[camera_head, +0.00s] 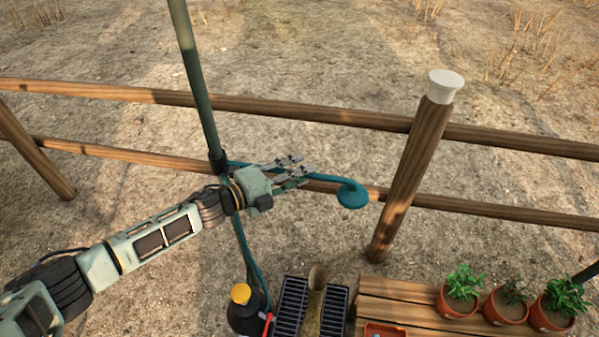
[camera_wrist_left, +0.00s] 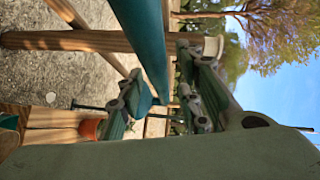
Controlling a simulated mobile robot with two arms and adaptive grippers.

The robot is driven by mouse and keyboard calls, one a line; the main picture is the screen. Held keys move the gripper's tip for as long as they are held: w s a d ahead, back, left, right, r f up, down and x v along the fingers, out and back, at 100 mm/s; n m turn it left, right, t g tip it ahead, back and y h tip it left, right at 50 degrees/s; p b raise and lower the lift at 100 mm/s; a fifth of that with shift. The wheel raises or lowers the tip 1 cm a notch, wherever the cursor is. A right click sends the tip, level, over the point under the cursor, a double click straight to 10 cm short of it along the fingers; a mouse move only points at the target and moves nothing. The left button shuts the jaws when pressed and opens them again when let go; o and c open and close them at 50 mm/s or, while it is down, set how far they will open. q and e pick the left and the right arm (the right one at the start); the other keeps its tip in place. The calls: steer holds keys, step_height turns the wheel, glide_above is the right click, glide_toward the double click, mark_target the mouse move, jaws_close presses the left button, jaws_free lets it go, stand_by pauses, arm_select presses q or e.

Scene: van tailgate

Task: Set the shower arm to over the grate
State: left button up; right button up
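The teal shower arm (camera_head: 315,177) runs right from a collar on the tall green pole (camera_head: 200,90) and ends in a round shower head (camera_head: 352,195). The dark slotted grate (camera_head: 291,307) lies low at the bottom middle, left of and below the shower head in the picture. My left gripper (camera_head: 292,171) is at the shower arm between collar and head, fingers apart. In the left wrist view the teal shower arm (camera_wrist_left: 143,35) runs between the open fingers (camera_wrist_left: 163,100); I cannot tell whether they touch it. My right gripper is not in view.
A brown upright object (camera_head: 314,295) stands at the grate. A dark container with a yellow cap (camera_head: 241,293) is left of it. A wooden bench (camera_head: 400,297) with potted plants (camera_head: 461,290) is at right. A wooden rail fence (camera_head: 300,112) runs behind.

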arm_select(q)
steer(key=shift+w+d, duration=0.15)
steer(key=shift+d, duration=0.1)
jaws_close()
steer(key=shift+f, duration=0.1)
stand_by(0.4)
